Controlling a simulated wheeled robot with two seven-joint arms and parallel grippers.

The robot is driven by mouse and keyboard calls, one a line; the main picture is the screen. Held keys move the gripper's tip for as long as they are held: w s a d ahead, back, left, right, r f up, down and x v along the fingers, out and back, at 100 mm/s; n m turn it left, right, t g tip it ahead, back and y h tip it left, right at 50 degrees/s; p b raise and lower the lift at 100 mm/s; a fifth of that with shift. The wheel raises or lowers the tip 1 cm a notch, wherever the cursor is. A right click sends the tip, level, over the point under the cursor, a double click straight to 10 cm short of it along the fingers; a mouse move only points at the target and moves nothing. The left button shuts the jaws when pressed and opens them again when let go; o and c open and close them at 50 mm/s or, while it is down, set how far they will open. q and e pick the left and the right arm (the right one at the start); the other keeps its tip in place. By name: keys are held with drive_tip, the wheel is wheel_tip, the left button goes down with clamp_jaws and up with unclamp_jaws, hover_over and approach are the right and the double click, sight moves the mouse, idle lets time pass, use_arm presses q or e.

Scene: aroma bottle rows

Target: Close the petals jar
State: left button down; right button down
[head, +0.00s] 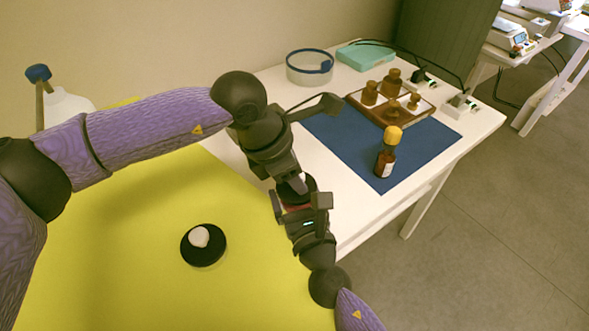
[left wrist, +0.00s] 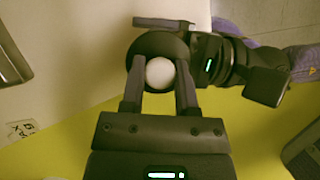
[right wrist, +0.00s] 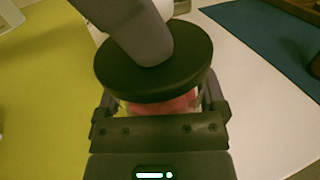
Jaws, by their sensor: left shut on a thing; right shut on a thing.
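The petals jar (right wrist: 165,107) shows red-pink contents through clear walls, between the fingers of my right gripper (right wrist: 163,105), which is shut on it. Its round black lid (right wrist: 110,68) sits over the jar mouth and looks level; I cannot tell whether it is fully seated. My left gripper (left wrist: 160,88) is shut on the lid's white knob (left wrist: 160,73) from above. In the head view the jar (head: 297,208) is mostly hidden between my left gripper (head: 291,184) and my right gripper (head: 307,207).
Another black disc with a white knob (head: 203,244) is on the yellow surface (head: 120,235). On the white table (head: 350,215) are a blue mat (head: 350,145), an amber bottle (head: 386,160), a wooden tray (head: 372,113) with several brown bottles, and a clear round container (head: 309,70).

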use_arm(q)
drive_tip(key=shift+f, duration=0.65)
drive_tip(key=shift+c, duration=1.4)
unclamp_jaws()
drive_tip(key=v, duration=1.2)
use_arm(e)
unclamp_jaws()
drive_tip(key=v, duration=0.8)
drive_tip(key=shift+s+d, duration=0.1)
drive_tip(key=shift+s, duration=0.3)
use_arm(q)
drive_tip(key=shift+f, duration=0.3)
use_arm(e)
drive_tip(key=shift+s+d, duration=0.2)
drive_tip(key=shift+s, duration=0.35)
